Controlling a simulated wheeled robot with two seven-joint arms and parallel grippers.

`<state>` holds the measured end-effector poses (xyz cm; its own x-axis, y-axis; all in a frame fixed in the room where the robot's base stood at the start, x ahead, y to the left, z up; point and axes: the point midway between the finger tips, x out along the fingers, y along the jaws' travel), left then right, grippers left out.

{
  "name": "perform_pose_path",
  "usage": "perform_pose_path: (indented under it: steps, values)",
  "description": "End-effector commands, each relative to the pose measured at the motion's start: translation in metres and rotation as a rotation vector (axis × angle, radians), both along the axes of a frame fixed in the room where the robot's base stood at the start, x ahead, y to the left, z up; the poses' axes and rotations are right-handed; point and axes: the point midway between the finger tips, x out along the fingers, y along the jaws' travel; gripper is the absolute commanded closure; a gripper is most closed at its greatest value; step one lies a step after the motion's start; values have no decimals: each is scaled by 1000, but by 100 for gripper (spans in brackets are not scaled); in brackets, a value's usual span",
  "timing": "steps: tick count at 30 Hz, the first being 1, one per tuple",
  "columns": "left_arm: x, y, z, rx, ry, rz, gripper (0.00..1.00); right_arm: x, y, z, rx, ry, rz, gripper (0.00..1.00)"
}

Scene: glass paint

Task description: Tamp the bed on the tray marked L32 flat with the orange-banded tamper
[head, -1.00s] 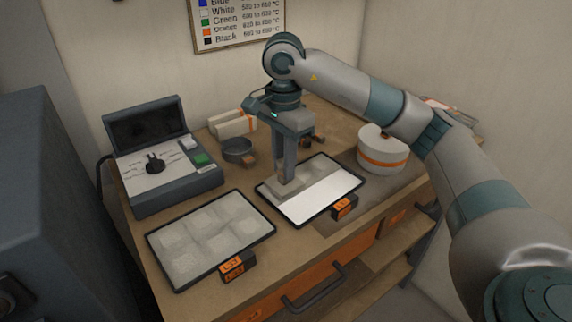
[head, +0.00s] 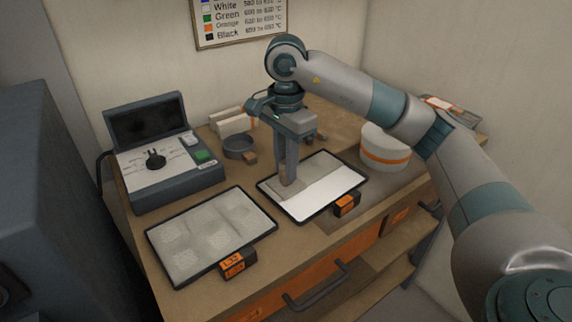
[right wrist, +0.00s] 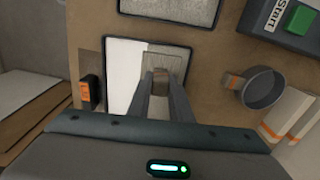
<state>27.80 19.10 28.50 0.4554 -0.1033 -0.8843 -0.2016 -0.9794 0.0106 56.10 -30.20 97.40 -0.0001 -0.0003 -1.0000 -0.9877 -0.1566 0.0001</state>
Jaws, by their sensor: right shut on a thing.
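My right gripper (head: 286,181) points down over the right tray (head: 278,205). It is shut on a brown block-like handle (right wrist: 158,76), apparently the tamper's, with a flat grey square plate around its foot in the right wrist view. No orange band shows on it. The tray's bed has a smooth white near strip (head: 326,193) and a greyer far half (head: 318,168), where the tool stands. The tray's orange tag (head: 346,204) is too small to read. The left tray (head: 210,234) holds a lumpy grey bed; its orange tag (head: 232,263) is not clearly legible. My left gripper is out of view.
A control box (head: 165,165) stands at the back left. A grey cup (head: 240,148) and white blocks with orange bands (head: 232,121) stand behind the trays. A white round vessel with an orange band (head: 385,148) stands right of the right tray.

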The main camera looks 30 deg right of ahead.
Motion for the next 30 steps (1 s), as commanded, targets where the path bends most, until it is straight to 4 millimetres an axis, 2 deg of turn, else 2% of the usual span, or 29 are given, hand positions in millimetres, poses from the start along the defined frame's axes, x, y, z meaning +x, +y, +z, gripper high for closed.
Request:
perform_pose_path:
  steps: [30]
  values:
    - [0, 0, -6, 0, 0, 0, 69, 0, 0, -5, 0, 0, 0, 99]
